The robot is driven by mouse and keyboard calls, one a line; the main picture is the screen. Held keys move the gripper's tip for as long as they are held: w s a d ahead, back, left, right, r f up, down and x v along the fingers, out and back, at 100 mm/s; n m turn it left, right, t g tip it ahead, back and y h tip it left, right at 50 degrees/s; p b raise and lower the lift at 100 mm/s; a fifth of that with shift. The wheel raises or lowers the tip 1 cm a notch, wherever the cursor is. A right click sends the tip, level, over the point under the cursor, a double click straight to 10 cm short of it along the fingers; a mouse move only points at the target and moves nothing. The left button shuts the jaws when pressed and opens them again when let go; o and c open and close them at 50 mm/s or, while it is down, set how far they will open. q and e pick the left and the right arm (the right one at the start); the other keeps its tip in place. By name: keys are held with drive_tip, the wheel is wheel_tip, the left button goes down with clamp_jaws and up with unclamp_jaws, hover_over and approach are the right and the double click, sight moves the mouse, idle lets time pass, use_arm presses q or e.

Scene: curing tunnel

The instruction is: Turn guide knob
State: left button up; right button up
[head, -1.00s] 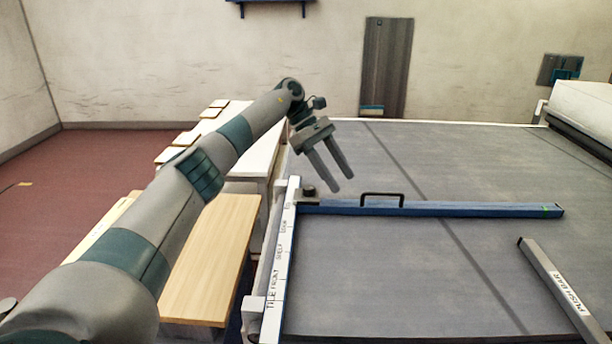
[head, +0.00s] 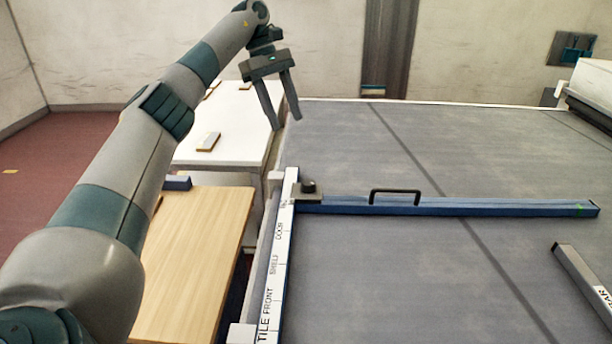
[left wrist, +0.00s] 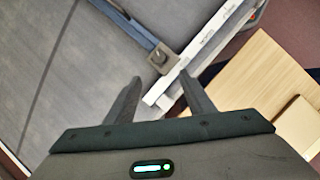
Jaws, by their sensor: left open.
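The guide knob (head: 308,186) is a small dark knob on a grey block at the left end of the blue guide bar (head: 480,207). The block sits at the white labelled scale (head: 279,250), by its far end. In the left wrist view the knob (left wrist: 158,58) shows beyond the fingertips, near the picture's middle. My left gripper (head: 285,123) is open and empty, with its fingers pointing down. In the head view it appears beyond the knob and a little left, apart from it. My right gripper is not in view.
A black handle (head: 394,192) stands up from the guide bar. A push bar (head: 590,285) lies at the right on the grey table (head: 400,270). A wooden board (head: 195,265) and a white table (head: 235,125) with small tiles are at the left.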

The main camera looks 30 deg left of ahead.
use_arm(q)
approach(308, 182)
drive_tip(key=x, duration=0.6)
drive_tip(key=shift+d+f+p, duration=0.2)
drive_tip(key=shift+f+p, duration=0.1)
drive_tip(key=shift+f, duration=0.05)
drive_tip(key=shift+d+f, duration=0.15)
drive_tip(key=shift+f, duration=0.2)
drive_tip(key=shift+d+f, duration=0.15)
drive_tip(key=shift+f, duration=0.25)
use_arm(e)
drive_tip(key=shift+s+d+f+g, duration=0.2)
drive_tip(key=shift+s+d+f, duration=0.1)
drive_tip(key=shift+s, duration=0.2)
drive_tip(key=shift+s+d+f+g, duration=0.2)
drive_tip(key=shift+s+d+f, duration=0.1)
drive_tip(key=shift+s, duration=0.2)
use_arm(q)
drive_tip(key=c, duration=1.1)
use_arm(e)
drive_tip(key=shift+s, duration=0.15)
